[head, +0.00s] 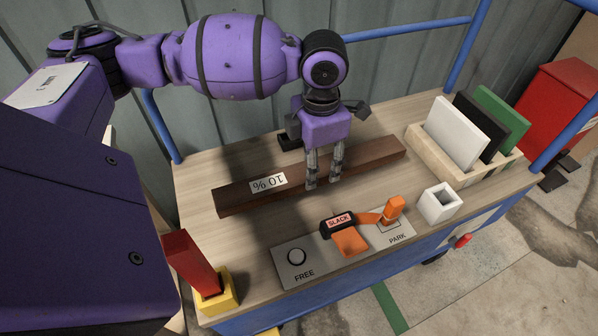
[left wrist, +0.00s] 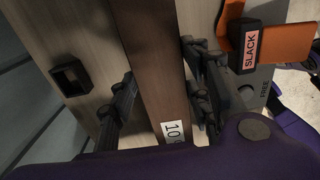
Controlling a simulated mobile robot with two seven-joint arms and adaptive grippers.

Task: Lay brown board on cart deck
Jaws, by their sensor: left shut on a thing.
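The brown board (head: 376,158) is a long dark plank with a white "10 %" label (head: 268,182), upside down in the head view. My left gripper (head: 323,183) points down over its middle and is shut on it. In the left wrist view the board (left wrist: 150,50) runs between the two fingers, one on each side. The board lies lengthwise over the wooden cart deck (head: 202,180), level or nearly so. Whether it touches the deck or hangs just above it I cannot tell. My right gripper is not in view.
A grey FREE/PARK plate (head: 297,275) with an orange SLACK strap (head: 350,242) lies at the deck's front. A white square cup (head: 437,205) and a rack (head: 440,152) of panels stand right. A red block (head: 190,262) in a yellow holder stands front left. Blue rails (head: 405,29) border the back.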

